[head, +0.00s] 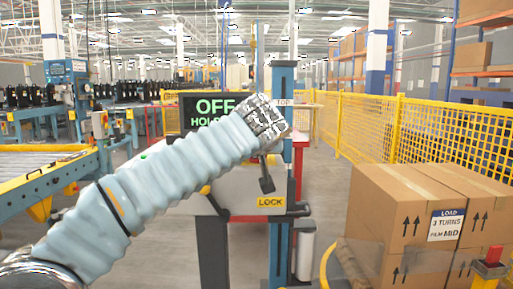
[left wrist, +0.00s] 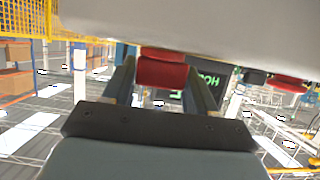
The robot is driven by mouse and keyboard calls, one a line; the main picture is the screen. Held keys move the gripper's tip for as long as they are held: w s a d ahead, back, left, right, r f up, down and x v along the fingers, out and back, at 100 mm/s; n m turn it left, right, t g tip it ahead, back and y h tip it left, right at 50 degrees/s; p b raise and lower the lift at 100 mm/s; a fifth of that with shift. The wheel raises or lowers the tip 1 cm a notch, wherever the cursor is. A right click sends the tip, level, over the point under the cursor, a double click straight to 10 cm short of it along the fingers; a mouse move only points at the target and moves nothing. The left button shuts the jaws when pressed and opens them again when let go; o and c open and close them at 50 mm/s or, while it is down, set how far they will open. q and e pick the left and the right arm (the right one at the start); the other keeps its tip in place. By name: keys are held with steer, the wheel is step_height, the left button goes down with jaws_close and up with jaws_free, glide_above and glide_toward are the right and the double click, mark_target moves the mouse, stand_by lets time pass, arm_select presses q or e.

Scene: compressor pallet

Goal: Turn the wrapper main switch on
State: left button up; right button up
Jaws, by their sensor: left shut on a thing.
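In the left wrist view my left gripper (left wrist: 161,66) is shut on a red block-shaped handle (left wrist: 163,73), with one finger on each side of it. The handle sits against a pale grey housing (left wrist: 220,25); I take it to be the wrapper main switch. In the head view my left arm reaches across to the wrapper's control box, and its wrist covers the fingers and the switch. The wrapper's screen (head: 212,106) shows green text reading OFF, with a partly covered second line. My right gripper is in neither view.
A yellow LOCK label (head: 271,202) is on the box, with a dark hanging piece (head: 266,178) above it. A blue mast (head: 282,150) stands beside it. Cartons (head: 400,195) stand at the right, before a yellow fence (head: 440,135). A conveyor (head: 50,180) is at left.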

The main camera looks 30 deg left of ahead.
arm_select(q)
steer(key=shift+m+t+h, duration=0.7)
steer(key=shift+m+h, duration=0.5)
steer(key=shift+h, duration=0.1)
steer(key=m+h, duration=0.4)
steer(key=h, duration=0.1)
steer(key=shift+r+m+t+p, duration=0.15)
steer(key=shift+m+t+p, duration=0.15)
steer(key=shift+t+p, duration=0.1)
steer(key=m+h, duration=0.2)
steer(key=m+g+h, duration=0.1)
steer(key=m+h, duration=0.1)
steer(key=h, duration=0.1)
steer(key=shift+w+m+g, duration=0.15)
steer(key=shift+m+g, duration=0.15)
steer(key=shift+h, duration=0.4)
steer(key=shift+f, duration=0.2)
steer(key=o, duration=1)
